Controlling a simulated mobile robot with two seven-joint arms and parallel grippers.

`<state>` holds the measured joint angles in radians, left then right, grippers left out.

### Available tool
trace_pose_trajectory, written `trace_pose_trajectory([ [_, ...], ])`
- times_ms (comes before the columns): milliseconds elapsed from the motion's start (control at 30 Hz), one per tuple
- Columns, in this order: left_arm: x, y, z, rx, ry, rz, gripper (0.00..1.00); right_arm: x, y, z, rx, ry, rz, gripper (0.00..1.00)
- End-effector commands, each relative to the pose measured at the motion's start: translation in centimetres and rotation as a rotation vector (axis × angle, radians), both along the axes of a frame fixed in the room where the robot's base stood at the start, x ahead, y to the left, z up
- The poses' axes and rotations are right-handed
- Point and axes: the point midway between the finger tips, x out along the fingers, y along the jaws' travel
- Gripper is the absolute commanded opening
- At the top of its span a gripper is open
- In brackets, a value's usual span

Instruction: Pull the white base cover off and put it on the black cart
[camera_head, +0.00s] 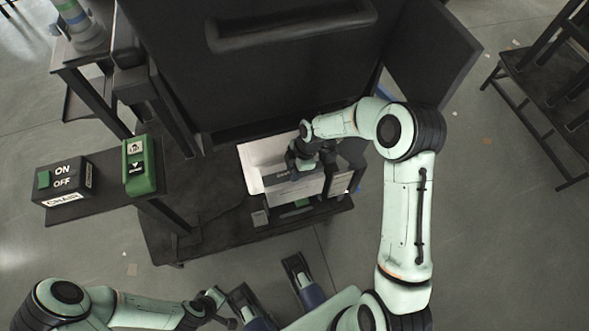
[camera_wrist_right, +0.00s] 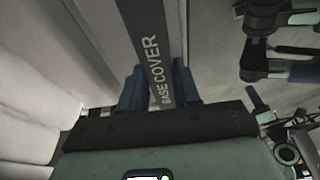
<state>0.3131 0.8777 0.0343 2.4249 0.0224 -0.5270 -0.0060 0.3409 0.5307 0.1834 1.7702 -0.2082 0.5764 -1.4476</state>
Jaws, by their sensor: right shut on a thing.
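The white base cover (camera_head: 306,189) is a pale, box-like shell at the foot of the large dark column, above the dark base plate. In the right wrist view its dark strip (camera_wrist_right: 152,60) reads "BASE COVER". My right gripper (camera_head: 303,160) reaches down onto the cover; in the wrist view its blue-grey fingers (camera_wrist_right: 158,88) are shut on it, one on each side of the strip. My left gripper (camera_head: 216,303) is low in the head view, away from the cover; its jaws are unclear. A black, legged stand (camera_head: 535,75) at the right may be the black cart.
The dark column (camera_head: 290,75) rises behind the cover. At left, a control box (camera_head: 65,182) marked ON, OFF and CHAIR and a green box (camera_head: 139,166) sit on a dark shelf. A dark panel (camera_head: 432,60) juts out at the right. Open floor (camera_head: 480,230) lies right of my arm.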

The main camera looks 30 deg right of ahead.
Motion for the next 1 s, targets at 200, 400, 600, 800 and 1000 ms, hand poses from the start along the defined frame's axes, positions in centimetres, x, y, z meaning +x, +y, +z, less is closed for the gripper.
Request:
trace_pose_trajectory([
  [200, 0.1, 0.0, 1.0, 0.000, -0.003, 0.000, 0.00, 0.1, 0.0, 1.4, -0.001, -0.003, 0.000, 0.00],
  [400, 0.1, 0.0, 1.8, -0.001, -0.006, -0.001, 0.00, 0.1, 0.0, 2.4, -0.001, -0.004, -0.001, 0.00],
  [600, 0.2, 0.0, 2.5, 0.000, -0.009, 0.000, 0.00, 0.1, 0.0, 3.4, -0.001, -0.003, -0.001, 0.00],
  [800, 0.3, 0.0, 3.3, 0.000, -0.012, 0.000, 0.00, 0.1, 0.0, 4.4, -0.001, -0.003, 0.000, 0.00],
  [1000, 0.3, 0.0, 4.0, -0.001, -0.014, 0.000, 0.00, 0.1, 0.0, 5.4, -0.001, -0.003, 0.000, 0.00],
])
